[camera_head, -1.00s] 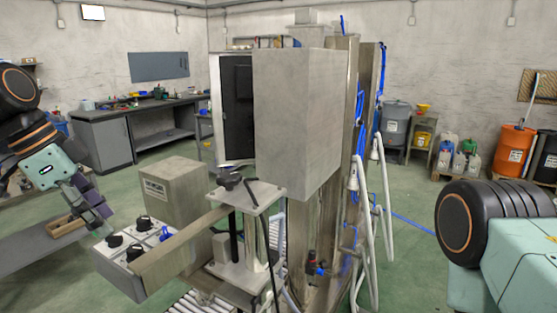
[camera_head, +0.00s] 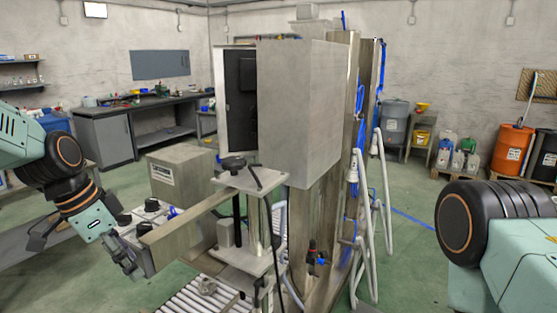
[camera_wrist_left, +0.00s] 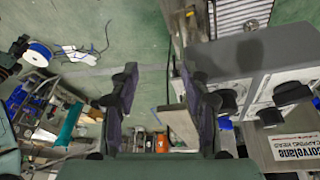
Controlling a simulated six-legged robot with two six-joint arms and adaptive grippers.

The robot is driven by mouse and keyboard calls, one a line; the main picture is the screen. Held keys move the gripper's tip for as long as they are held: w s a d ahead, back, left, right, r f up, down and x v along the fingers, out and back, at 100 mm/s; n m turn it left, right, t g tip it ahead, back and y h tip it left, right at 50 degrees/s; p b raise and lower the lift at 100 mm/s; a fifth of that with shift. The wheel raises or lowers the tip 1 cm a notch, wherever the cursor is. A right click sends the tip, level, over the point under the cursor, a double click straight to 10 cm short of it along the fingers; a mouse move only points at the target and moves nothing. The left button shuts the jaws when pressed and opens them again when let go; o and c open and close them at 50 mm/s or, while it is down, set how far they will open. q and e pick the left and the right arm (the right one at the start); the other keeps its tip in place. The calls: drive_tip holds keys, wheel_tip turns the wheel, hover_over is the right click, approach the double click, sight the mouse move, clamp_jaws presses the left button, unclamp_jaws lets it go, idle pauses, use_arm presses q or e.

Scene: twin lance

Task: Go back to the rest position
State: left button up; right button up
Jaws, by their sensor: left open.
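My left gripper (camera_head: 122,256) hangs low at the left in the head view, close to the left side of the knobbed control box (camera_head: 146,262). In the left wrist view its two dark fingers (camera_wrist_left: 160,90) stand well apart with nothing held between them. The control box (camera_wrist_left: 285,60) is to the right of the fingers there. Contact with the box cannot be told. My right arm shows only as a shoulder part at the right edge. My right gripper is out of view.
A tall steel machine (camera_head: 310,110) with a roller conveyor (camera_head: 200,296) stands in the middle. A grey box (camera_head: 182,180) is behind the control box. Workbenches (camera_head: 103,140) line the back left. Drums (camera_head: 512,148) stand at the back right. Green floor is open before them.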

use_arm(q)
drive_tip(key=s+d+f+n+y+b, duration=0.15)
drive_tip(key=s+f, duration=0.25)
drive_tip(key=f, duration=0.6)
drive_tip(key=s+d+f+n+g+b, duration=0.1)
drive_tip(key=s+f+n+b, duration=0.15)
drive_tip(key=f, duration=0.75)
drive_tip(key=s+d+f+n+b, duration=0.1)
drive_tip(key=s+f+b, duration=0.3)
drive_tip(key=f, duration=0.6)
drive_tip(key=s+f+n+y+b, duration=0.1)
drive_tip(key=s+f+n+b, duration=0.1)
drive_tip(key=s+f, duration=0.5)
drive_tip(key=s+d+f+n+g+b, duration=0.1)
drive_tip(key=s+f+n+b, duration=0.2)
drive_tip(key=s+f, duration=0.5)
drive_tip(key=s+b, duration=0.1)
drive_tip(key=s, duration=0.5)
drive_tip(key=shift+d+f+y, duration=0.25)
drive_tip(key=shift+f+y, duration=0.05)
drive_tip(key=shift+y, duration=0.05)
drive_tip(key=shift+c, duration=0.4)
